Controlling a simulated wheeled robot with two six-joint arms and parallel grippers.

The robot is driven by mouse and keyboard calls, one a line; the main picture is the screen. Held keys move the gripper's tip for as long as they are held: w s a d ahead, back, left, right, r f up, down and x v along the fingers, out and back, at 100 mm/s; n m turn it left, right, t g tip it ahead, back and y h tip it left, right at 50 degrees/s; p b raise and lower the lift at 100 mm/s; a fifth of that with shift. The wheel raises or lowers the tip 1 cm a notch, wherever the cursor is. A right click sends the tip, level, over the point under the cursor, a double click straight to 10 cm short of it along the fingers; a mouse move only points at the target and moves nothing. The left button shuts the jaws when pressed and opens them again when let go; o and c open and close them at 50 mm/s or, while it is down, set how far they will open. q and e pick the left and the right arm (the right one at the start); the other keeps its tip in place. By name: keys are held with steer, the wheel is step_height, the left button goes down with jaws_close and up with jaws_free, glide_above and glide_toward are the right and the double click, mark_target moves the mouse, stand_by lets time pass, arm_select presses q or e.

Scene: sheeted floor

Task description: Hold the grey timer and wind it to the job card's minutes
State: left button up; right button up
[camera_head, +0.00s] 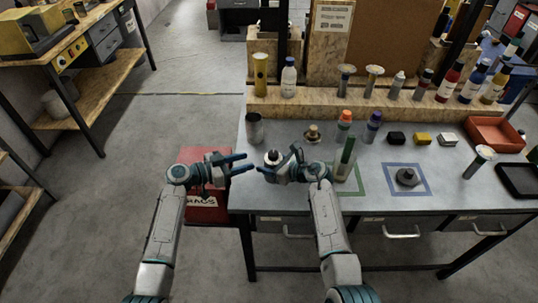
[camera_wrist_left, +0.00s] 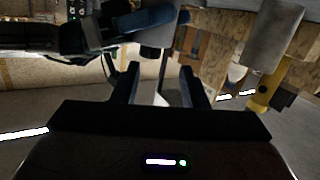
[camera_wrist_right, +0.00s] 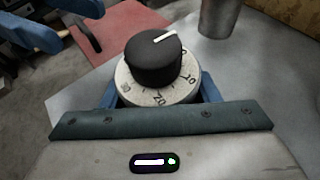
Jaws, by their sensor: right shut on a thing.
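The timer (camera_head: 272,157) has a black knob (camera_wrist_right: 153,58) with a white pointer line, on a pale grey numbered dial (camera_wrist_right: 160,90). My right gripper (camera_head: 267,173) is shut around the timer near the table's left front edge. In the right wrist view the pointer is toward the upper right; part of the dial is hidden behind the knob. My left gripper (camera_head: 246,163) is open and empty, just left of the timer; its parted fingers show in the left wrist view (camera_wrist_left: 160,85). A printed sheet (camera_head: 332,17) is on the back board, too small to read.
A metal cup (camera_head: 254,128) and a brass-coloured knobbed item (camera_head: 313,133) stand behind the timer. A green bottle (camera_head: 346,158) is right of my right gripper. A dark round piece (camera_head: 407,177) lies in a blue square. A red box (camera_head: 205,200) is below the left gripper.

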mark_target(273, 155)
arm_select(q)
steer(key=shift+t+h, duration=0.5)
steer(key=shift+t, duration=0.3)
steer(key=x, duration=0.3)
steer(key=s+x, duration=0.1)
steer(key=x, duration=0.1)
steer(key=d+x, duration=0.1)
steer(key=x, duration=0.2)
steer(key=shift+s+d+r, duration=0.1)
steer(key=shift+d+r, duration=0.1)
steer(key=shift+d, duration=0.05)
steer(key=c, duration=0.7)
